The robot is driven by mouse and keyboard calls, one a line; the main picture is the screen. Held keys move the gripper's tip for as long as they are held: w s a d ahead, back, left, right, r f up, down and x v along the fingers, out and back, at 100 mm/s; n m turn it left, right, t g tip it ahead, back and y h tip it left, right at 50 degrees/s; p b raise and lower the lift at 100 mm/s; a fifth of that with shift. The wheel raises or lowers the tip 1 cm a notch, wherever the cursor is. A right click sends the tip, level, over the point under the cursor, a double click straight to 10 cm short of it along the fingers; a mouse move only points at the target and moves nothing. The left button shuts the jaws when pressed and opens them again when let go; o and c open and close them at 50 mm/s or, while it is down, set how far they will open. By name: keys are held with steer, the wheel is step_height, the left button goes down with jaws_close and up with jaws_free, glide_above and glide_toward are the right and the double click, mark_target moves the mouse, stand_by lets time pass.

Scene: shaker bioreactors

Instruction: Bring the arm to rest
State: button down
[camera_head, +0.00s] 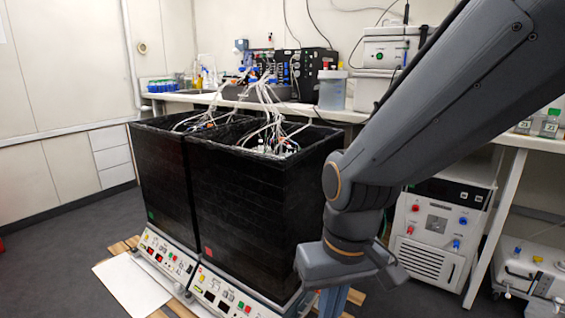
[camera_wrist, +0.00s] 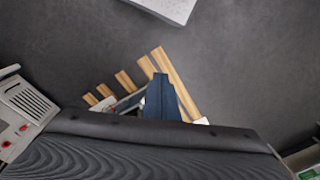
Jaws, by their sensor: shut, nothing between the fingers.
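My gripper (camera_wrist: 160,78) shows in the wrist view as a blue, tapering pair of fingers, shut and empty, over the floor and wooden slats. In the head view its blue fingers (camera_head: 334,302) point down below the grey wrist, and their tips are cut off by the bottom edge. My arm comes in from the upper right and bends down at the wrist, close beside the right black bioreactor box (camera_head: 245,215). I cannot tell whether the arm touches it.
Another black box (camera_head: 160,175) stands left of the first, with tubes coming out of both. They sit on white control units (camera_head: 165,253) over wooden slats (camera_wrist: 178,85). A bench (camera_head: 190,98) runs behind; a white cabinet (camera_head: 428,235) stands right. Floor at left is open.

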steer(key=s+d+r+m+h+p, duration=0.1)
steer(key=s+d+r+m+p, duration=0.1)
steer(key=d+r+p, duration=0.9)
steer(key=shift+s+d+r+m+p, duration=0.15)
steer(key=shift+d+r+m+p, duration=0.3)
steer(key=shift+r+p, duration=1.85)
steer(key=shift+a+f+p, duration=0.15)
steer(key=shift+f+p, duration=0.7)
steer(key=shift+f, duration=0.1)
